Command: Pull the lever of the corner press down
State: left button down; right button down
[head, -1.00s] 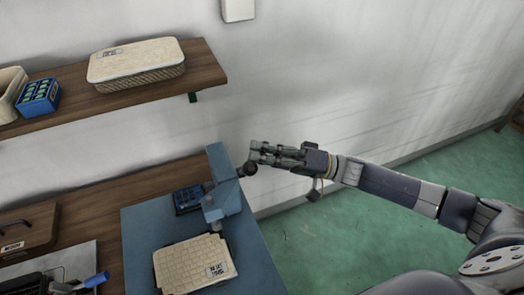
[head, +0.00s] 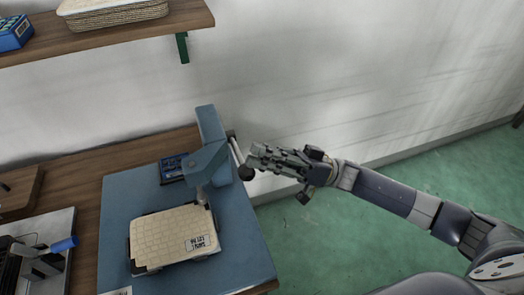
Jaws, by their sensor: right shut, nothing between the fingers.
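The corner press (head: 212,150) is a blue-grey upright with an arm reaching over a blue base plate (head: 128,200). Its lever is a short metal rod on the right side that ends in a dark round knob (head: 246,173). A cream woven panel (head: 172,240) with a label lies on the base under the press head. My right gripper (head: 254,158) is shut and empty. Its fingertips are just above and to the right of the knob; I cannot tell whether they touch it. My left gripper is not in view.
A wooden shelf (head: 110,42) on the wall carries a woven box (head: 115,12) and a blue box (head: 14,33). A small dark blue tray (head: 174,170) sits behind the panel. A tool with a blue handle (head: 64,244) is at the left. Open green floor (head: 330,240) lies right of the bench.

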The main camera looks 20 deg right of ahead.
jog(key=f, duration=0.1)
jog(key=s+f+b, duration=0.1)
jog(key=f, duration=0.1)
jog(key=shift+f+b, duration=0.3)
jog(key=f+b, duration=0.1)
jog(key=f, duration=0.2)
jog(key=shift+s+a+f+b, duration=0.1)
jog(key=shift+s+f+b, duration=0.1)
jog(key=shift+b, duration=0.15)
jog(key=shift+f, duration=0.1)
send_near(254, 170)
jog(key=d+f, duration=0.4)
jog(key=shift+w, duration=0.2)
dwell(0.5)
